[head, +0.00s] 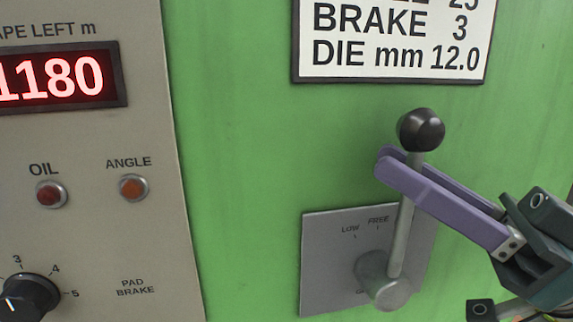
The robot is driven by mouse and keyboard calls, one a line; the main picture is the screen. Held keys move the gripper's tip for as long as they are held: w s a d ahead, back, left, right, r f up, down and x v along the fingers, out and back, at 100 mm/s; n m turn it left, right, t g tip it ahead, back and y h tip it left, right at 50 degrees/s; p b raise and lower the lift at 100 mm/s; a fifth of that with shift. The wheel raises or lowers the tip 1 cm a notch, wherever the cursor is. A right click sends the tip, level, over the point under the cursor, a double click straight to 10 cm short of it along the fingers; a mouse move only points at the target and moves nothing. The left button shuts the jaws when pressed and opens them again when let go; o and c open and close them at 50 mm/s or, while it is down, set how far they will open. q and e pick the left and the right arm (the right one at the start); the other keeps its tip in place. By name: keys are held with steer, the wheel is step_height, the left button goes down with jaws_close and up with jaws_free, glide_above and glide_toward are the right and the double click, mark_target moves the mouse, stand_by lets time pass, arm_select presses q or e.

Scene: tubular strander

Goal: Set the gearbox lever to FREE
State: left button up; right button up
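The gearbox lever (399,240) is a grey rod with a black ball knob (421,130), on a round hub (383,280) low on a grey plate (325,265). The plate reads LOW and FREE at its top, each with a tick. Another marking beside the hub is mostly hidden. The rod leans slightly right of upright and stands to the right of the FREE tick. My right gripper (388,168) has its purple fingers on either side of the rod just below the knob, closed on it. My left gripper is out of view.
The plate is on a green panel (250,180). A beige control panel (95,130) at left carries a red display (60,78), OIL (50,194) and ANGLE (132,188) lamps and a black PAD BRAKE knob (28,297). A white sign (390,40) hangs above the lever.

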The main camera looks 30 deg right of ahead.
steer(key=shift+s+d+f, duration=0.25)
steer(key=shift+f, duration=0.05)
steer(key=b+v, duration=0.3)
steer(key=v, duration=0.6)
steer(key=shift+r, duration=0.2)
